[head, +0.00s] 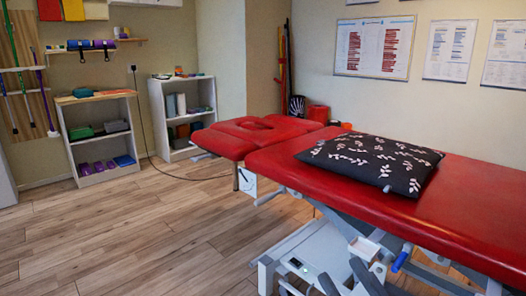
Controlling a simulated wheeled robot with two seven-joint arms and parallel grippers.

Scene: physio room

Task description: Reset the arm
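My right gripper (362,270) shows only in part at the bottom of the head view, as dark and pale pieces in front of the treatment table's grey frame. It is low, below the red table top, and its fingers do not show clearly enough to tell whether it is open or shut. I see nothing held in it. My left gripper is not in view.
A red treatment table (470,222) fills the right side, with a dark leaf-patterned pillow (372,162) on it. Its red headrest (228,144) reaches left. Two low shelves (100,135) (158,108) stand at the back wall. The wooden floor (130,235) at left is clear except for a thin cable.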

